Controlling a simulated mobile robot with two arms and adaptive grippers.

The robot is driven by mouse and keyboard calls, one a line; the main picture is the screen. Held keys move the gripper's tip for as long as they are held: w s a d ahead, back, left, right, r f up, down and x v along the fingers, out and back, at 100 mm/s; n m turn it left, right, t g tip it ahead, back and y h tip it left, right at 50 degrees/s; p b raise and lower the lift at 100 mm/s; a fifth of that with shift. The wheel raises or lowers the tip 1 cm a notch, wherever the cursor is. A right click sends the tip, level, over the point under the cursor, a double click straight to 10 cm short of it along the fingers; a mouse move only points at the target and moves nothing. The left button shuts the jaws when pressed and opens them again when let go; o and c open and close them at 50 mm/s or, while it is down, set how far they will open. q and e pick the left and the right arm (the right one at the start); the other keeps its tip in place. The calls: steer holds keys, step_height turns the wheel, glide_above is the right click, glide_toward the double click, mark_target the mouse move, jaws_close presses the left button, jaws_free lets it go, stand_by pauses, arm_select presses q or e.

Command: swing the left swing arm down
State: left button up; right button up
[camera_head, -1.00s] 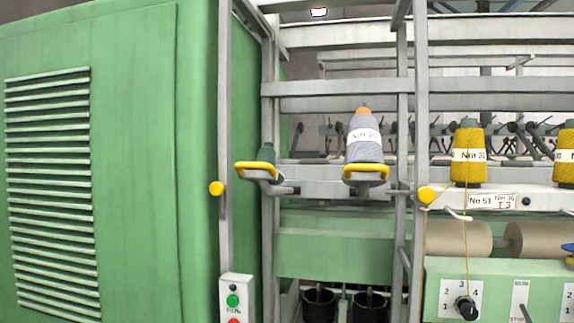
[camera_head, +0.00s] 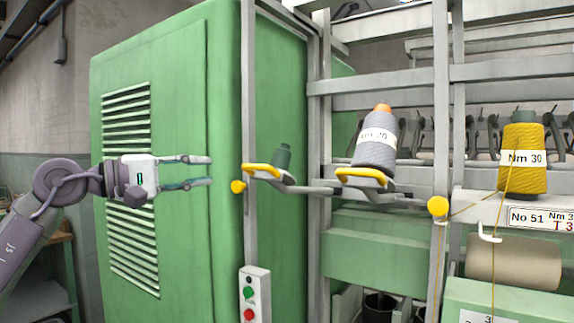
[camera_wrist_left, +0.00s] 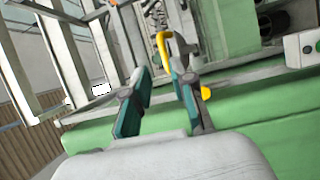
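The left swing arm (camera_head: 283,182) stands out from the frame, with a yellow handle (camera_head: 262,170) and a small dark green holder (camera_head: 282,157) without a cone. The swing arm looks raised, roughly level. My left gripper (camera_head: 209,171) comes in from the left at about handle height. It is open and empty, its fingers pointing right, with a gap to the handle. In the left wrist view the yellow handle (camera_wrist_left: 163,44) shows beyond and between the open fingers (camera_wrist_left: 160,88). My right gripper is in neither view.
A second swing arm (camera_head: 372,186) beside it carries a grey cone (camera_head: 376,140) labelled Nm 20. A green cabinet (camera_head: 180,90) stands behind my left gripper. A grey upright post (camera_head: 248,100) with a yellow knob (camera_head: 238,186) and a switch box (camera_head: 255,293) are close by.

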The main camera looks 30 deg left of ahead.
arm_select(q)
steer(key=p, duration=0.5)
glide_toward(253, 168)
steer(key=w, duration=0.2)
steer(key=p+x, duration=0.1)
steer(key=x, duration=0.1)
steer(key=p+x, duration=0.2)
steer(key=x, duration=0.1)
steer(key=p+x, duration=0.1)
steer(key=x, duration=0.1)
steer(key=shift+w+d+r+p, duration=0.15)
steer(key=shift+d+r+p, duration=0.2)
steer(key=shift+d, duration=0.25)
steer(key=shift+w+d+f, duration=0.1)
steer(key=shift+w, duration=0.2)
steer(key=shift+w+d+f, duration=0.1)
steer(key=shift+w, duration=0.15)
steer(key=shift+c, duration=0.5)
jaws_close()
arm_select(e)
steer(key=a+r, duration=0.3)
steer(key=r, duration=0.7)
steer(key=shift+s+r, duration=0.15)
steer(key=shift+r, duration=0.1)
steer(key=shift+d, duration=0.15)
